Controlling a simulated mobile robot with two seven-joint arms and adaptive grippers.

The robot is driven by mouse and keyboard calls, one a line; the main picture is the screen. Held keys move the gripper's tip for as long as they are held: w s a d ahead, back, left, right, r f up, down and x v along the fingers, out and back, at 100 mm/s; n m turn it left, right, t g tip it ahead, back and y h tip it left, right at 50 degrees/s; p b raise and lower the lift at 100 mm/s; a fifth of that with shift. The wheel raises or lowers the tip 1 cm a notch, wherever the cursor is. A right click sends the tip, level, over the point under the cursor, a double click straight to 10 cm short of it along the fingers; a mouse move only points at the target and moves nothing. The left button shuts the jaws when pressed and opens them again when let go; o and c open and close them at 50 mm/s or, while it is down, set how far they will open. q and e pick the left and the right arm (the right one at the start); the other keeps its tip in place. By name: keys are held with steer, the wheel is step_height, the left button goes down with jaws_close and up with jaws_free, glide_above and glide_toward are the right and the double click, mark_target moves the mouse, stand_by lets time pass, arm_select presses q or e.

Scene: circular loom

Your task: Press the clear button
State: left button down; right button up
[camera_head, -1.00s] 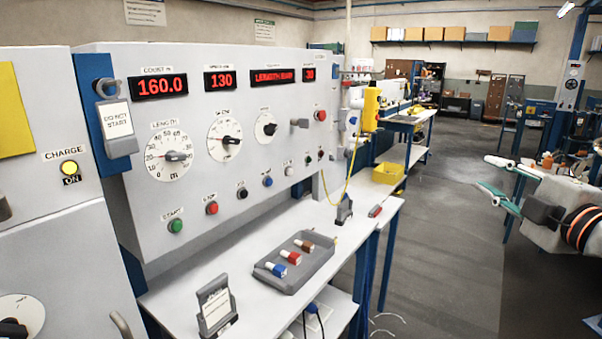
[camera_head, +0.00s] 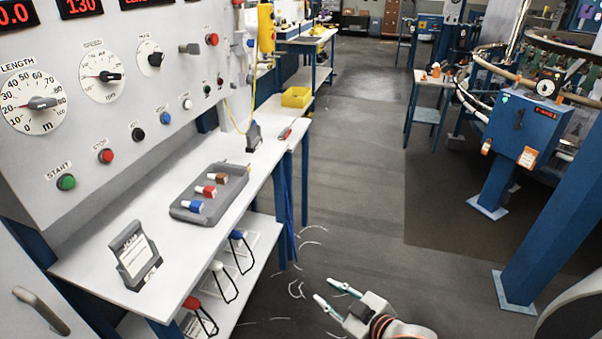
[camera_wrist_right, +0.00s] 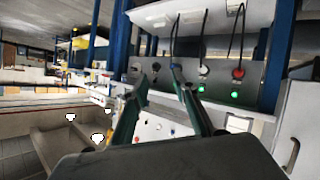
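The control panel (camera_head: 60,130) stands at the left in the head view. Its lower row has a green START button (camera_head: 66,182), a red STOP button (camera_head: 106,156), a black button (camera_head: 138,133), a blue button (camera_head: 165,118) and a white button (camera_head: 187,104). The labels over the last three are too small to read, so I cannot tell which is the clear button. My right gripper (camera_head: 325,290) is open and empty, low over the floor right of the bench, well away from the panel. Its open fingers (camera_wrist_right: 160,82) also show in the right wrist view. My left gripper is out of view.
The white bench (camera_head: 100,262) below the panel holds a grey tray (camera_head: 182,213) with small coloured pieces and a card stand (camera_head: 138,260). A lower shelf (camera_head: 255,275) holds items with black loops. The aisle floor (camera_head: 350,180) is clear. A blue post (camera_head: 555,215) stands at right.

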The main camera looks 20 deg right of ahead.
steer(key=s+a+f+m+g, duration=0.1)
steer(key=s+a+f+m, duration=0.2)
steer(key=s+f, duration=0.6)
steer(key=shift+s+a+f+g+h, duration=0.3)
steer(key=shift+s+a+f+g, duration=0.15)
steer(key=shift+s, duration=0.6)
steer(key=shift+w+d+r, duration=0.1)
